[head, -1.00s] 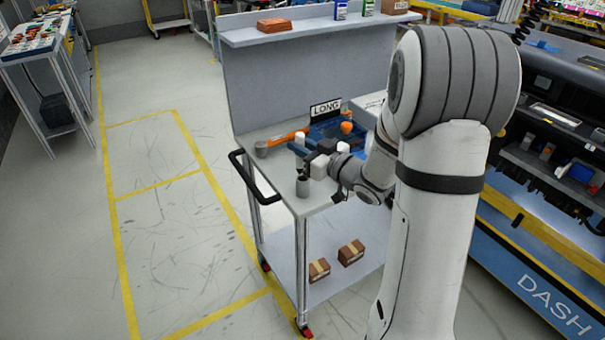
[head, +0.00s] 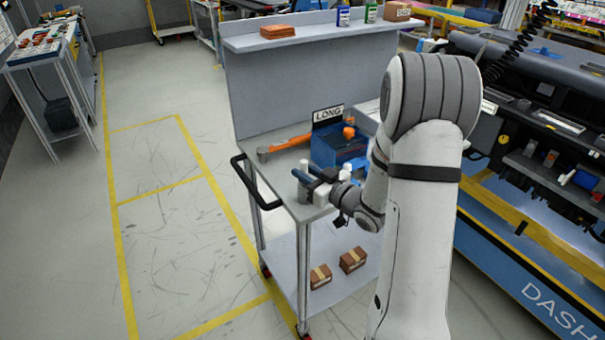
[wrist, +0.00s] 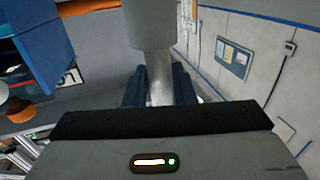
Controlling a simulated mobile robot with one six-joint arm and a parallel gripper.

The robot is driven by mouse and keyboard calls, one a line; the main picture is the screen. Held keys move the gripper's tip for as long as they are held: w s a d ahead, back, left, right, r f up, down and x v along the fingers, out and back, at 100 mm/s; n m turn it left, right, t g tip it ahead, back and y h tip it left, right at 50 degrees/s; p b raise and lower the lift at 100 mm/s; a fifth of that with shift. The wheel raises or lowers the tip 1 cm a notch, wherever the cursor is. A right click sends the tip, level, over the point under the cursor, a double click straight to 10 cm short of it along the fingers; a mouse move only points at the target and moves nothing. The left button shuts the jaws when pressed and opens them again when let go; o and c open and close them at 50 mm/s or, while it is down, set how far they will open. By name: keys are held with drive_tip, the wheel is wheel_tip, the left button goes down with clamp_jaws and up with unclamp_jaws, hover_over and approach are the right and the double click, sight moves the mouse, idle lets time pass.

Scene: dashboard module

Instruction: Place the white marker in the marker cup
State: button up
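The grey marker cup (head: 303,194) stands at the front left corner of the cart top. My gripper (head: 311,175) is low over it, with its blue fingers at about rim height. The wrist view is upside down. There the white marker (wrist: 159,88) shows as a narrow, shiny pale cylinder between the two blue fingers, which press close on both sides of it. A wider grey cylinder, likely the cup (wrist: 150,25), lies beyond it at the top. The marker's lower end is hidden, and how deep it reaches into the cup cannot be told.
A blue bin (head: 327,150) with a LONG sign (head: 328,113) stands behind my gripper. An orange-handled tool (head: 290,143) lies along the back of the cart top. A black push handle (head: 252,182) sticks out on the left.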

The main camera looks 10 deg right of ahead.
drive_tip(key=o, duration=0.3)
drive_tip(key=shift+o, duration=0.2)
drive_tip(key=shift+r, duration=0.2)
drive_tip(key=s+d+r+m+g+h+b, duration=0.15)
drive_tip(key=s+d+m+g+h, duration=0.4)
drive_tip(key=s+d+h, duration=0.55)
drive_tip(key=s+a+r+g, duration=0.1)
drive_tip(key=s+a+g, duration=0.2)
drive_tip(key=s+a, duration=0.3)
drive_tip(key=s+a+r+m+g+y, duration=0.1)
drive_tip(key=s+a+g, duration=0.3)
drive_tip(key=s, duration=0.7)
drive_tip(key=shift+a, duration=1.1)
